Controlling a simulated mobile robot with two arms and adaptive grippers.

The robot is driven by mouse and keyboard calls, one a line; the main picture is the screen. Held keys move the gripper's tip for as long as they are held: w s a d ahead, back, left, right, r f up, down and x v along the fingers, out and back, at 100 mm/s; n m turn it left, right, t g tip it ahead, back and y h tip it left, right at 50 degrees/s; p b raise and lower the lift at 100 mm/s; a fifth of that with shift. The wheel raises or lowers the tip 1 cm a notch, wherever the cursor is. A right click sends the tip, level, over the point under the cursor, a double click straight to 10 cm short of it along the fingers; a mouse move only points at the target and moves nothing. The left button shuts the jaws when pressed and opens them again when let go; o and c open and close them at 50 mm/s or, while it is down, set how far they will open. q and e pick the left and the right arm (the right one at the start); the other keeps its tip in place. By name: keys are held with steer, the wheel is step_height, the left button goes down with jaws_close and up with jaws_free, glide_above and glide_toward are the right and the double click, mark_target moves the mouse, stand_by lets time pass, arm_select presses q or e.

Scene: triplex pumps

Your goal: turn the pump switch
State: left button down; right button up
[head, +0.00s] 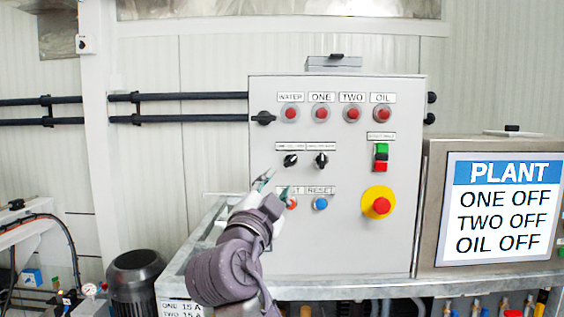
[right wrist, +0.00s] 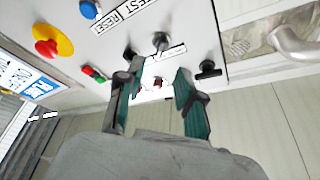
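Two black selector switches sit side by side mid-panel in the head view: the left switch (head: 290,160) and the right switch (head: 321,160), under small labels too small to read surely. My right gripper (head: 274,186) is open and empty, just below and left of the left switch. In the right wrist view the panel appears upside down. There the open fingers (right wrist: 160,83) point toward the left switch (right wrist: 161,41) and the right switch (right wrist: 130,53). One fingertip overlaps the right switch's edge in that picture; contact cannot be told. My left gripper is not in view.
Below the switches are a red-orange button (head: 292,203) and a blue reset button (head: 320,204). A yellow-based emergency stop (head: 379,204) is at right. A black handle (head: 263,118) sits at the panel's left edge. The plant screen (head: 502,210) reads ONE, TWO and OIL OFF.

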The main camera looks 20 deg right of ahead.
mark_target(289, 163)
steer(key=p+x, duration=0.2)
steer(key=x, duration=0.6)
steer(key=shift+w+a+r, duration=0.1)
steer(key=shift+w+d+p, duration=0.3)
steer(key=shift+w+p, duration=0.1)
steer(key=shift+w, duration=0.1)
jaws_close()
